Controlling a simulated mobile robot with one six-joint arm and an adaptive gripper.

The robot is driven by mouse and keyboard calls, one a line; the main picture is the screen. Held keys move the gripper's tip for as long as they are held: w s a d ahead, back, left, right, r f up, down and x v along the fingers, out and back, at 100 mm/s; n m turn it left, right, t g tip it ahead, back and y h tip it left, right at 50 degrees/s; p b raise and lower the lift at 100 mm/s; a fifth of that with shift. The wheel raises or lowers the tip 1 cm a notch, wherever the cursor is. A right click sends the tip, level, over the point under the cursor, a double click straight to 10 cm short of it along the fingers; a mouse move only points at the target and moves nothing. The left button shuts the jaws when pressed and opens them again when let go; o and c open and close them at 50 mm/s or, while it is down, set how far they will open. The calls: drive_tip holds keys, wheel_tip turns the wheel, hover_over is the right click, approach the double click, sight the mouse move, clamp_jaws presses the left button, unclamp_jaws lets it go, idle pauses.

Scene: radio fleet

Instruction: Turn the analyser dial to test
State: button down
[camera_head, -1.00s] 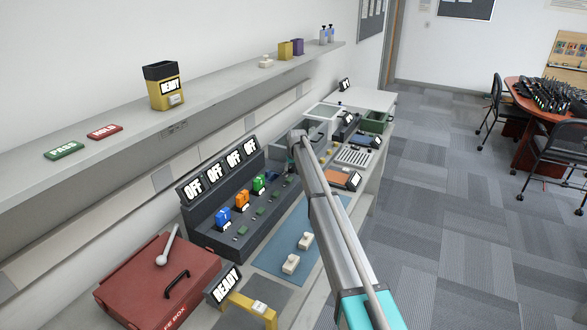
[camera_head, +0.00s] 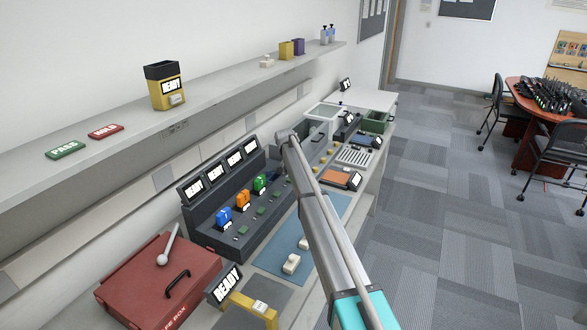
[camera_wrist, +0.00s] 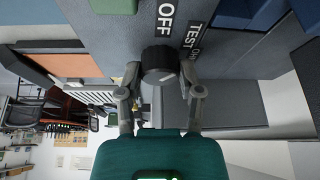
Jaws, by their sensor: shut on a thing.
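In the wrist view the black round dial (camera_wrist: 158,62) sits on a dark grey panel (camera_wrist: 225,62), with a pale mark near its lower edge. White lettering beside it reads OFF (camera_wrist: 166,16) and TEST (camera_wrist: 197,30), with another partly hidden label next to TEST. My gripper (camera_wrist: 160,72) has one finger on each side of the dial and is closed on it. In the head view my arm hides the dial and my fingertips.
Blue, orange and green blocks (camera_head: 241,199) stand in the bank. A red box (camera_head: 160,275) and yellow stand (camera_head: 268,316) are in front. A pale block (camera_head: 291,264) lies on the blue mat (camera_head: 284,245). A long shelf (camera_head: 120,120) runs above the bench.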

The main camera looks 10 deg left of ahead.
drive_tip(key=shift+m, duration=0.7)
drive_tip(key=shift+h, duration=0.3)
drive_tip(key=shift+c, duration=1.5)
unclamp_jaws()
drive_tip(key=shift+o, duration=0.2)
drive_tip(key=shift+r, duration=0.15)
